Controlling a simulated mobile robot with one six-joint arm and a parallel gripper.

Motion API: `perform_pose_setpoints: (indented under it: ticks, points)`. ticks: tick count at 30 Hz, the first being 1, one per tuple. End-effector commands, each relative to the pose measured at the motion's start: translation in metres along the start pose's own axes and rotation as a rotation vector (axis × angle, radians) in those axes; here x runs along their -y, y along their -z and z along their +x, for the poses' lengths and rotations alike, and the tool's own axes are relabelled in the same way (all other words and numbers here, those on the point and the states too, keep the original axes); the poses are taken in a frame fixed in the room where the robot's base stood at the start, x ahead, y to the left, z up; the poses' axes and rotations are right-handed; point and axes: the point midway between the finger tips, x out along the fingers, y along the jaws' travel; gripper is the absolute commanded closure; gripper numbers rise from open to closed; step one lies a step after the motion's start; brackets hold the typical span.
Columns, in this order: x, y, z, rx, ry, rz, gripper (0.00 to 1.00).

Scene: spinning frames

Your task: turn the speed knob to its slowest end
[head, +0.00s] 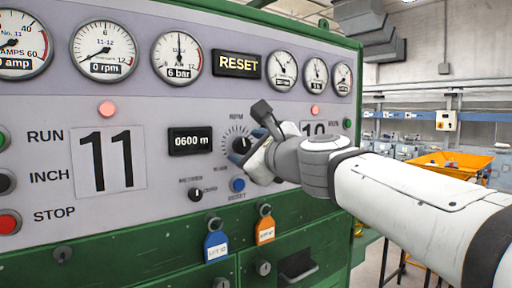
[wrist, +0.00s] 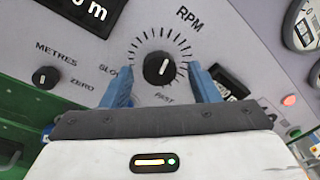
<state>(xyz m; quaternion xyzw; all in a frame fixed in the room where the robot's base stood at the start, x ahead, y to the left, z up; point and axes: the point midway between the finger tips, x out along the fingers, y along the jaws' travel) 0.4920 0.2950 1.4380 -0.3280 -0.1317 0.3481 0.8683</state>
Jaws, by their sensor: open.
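The speed knob (wrist: 159,69) is a round black dial with a white pointer line, marked RPM, inside a ring of tick marks. In the head view the knob (head: 241,146) is partly hidden by my gripper (head: 252,160).
A smaller METRES knob (head: 195,194) and a blue button (head: 238,185) sit below the RPM dial. A display (head: 191,141) reads 0600 m. Blue (head: 216,246) and orange (head: 265,230) tagged padlocks hang on the green frame below.

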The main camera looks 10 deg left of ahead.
Motion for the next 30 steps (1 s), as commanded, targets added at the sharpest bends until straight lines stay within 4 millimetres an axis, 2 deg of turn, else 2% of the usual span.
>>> perform_pose_setpoints:
  ticks: [4, 13, 27, 30]
  points:
    - [-0.001, 0.0, 0.011, 0.001, -0.002, 0.0, 0.45]
    - [-0.001, 0.0, 0.013, 0.001, -0.001, -0.002, 0.46]
    - [-0.001, -0.001, 0.013, 0.001, -0.002, -0.002, 0.84]
    - [-0.004, -0.003, 0.016, 0.003, -0.003, -0.002, 0.89]
